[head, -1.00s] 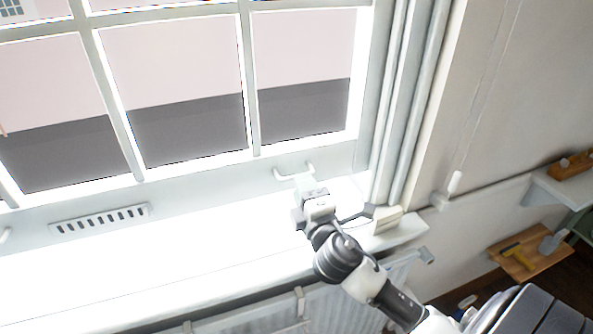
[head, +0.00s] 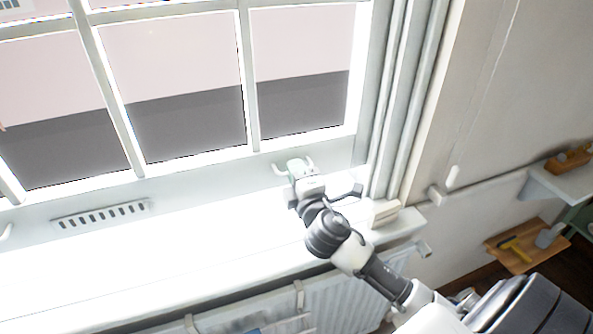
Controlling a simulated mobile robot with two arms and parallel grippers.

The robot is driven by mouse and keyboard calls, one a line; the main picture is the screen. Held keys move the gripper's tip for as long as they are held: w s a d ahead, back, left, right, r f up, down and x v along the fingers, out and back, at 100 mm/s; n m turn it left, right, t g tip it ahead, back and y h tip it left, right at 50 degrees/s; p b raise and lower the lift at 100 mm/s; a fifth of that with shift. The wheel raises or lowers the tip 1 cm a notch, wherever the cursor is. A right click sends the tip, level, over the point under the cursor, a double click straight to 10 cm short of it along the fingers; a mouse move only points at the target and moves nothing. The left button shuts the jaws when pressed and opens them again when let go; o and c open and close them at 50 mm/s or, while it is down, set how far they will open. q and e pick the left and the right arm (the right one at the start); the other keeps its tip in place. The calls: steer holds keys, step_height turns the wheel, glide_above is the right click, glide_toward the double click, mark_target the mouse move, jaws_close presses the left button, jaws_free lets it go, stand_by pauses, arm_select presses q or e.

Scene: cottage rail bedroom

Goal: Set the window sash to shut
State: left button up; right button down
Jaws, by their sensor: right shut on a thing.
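The window sash (head: 200,172) is a white frame with several panes and fills the upper left of the head view. Its bottom rail seems to be at or close to the bright sill (head: 130,255); glare hides whether a gap is left. A white handle (head: 281,170) sits on the right part of the bottom rail. My right gripper (head: 297,168) is at this handle and shut on it; the gripper body hides the middle of the handle. My left gripper is not in view.
A slotted vent (head: 100,215) is on the bottom rail. A radiator (head: 345,298) is below the sill. A small pale block (head: 383,212) lies at the sill's right end. Shelves with a wooden board (head: 525,247) are at the right.

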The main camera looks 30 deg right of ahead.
steer(key=shift+f, duration=0.1)
step_height(320, 180, down, 10)
steer(key=b, duration=0.8)
steer(key=shift+f+b, duration=0.15)
steer(key=shift+b, duration=0.2)
steer(key=c, duration=1.3)
jaws_free()
steer(key=shift+c, duration=0.2)
steer(key=shift+o, duration=0.6)
steer(key=shift+r, duration=0.2)
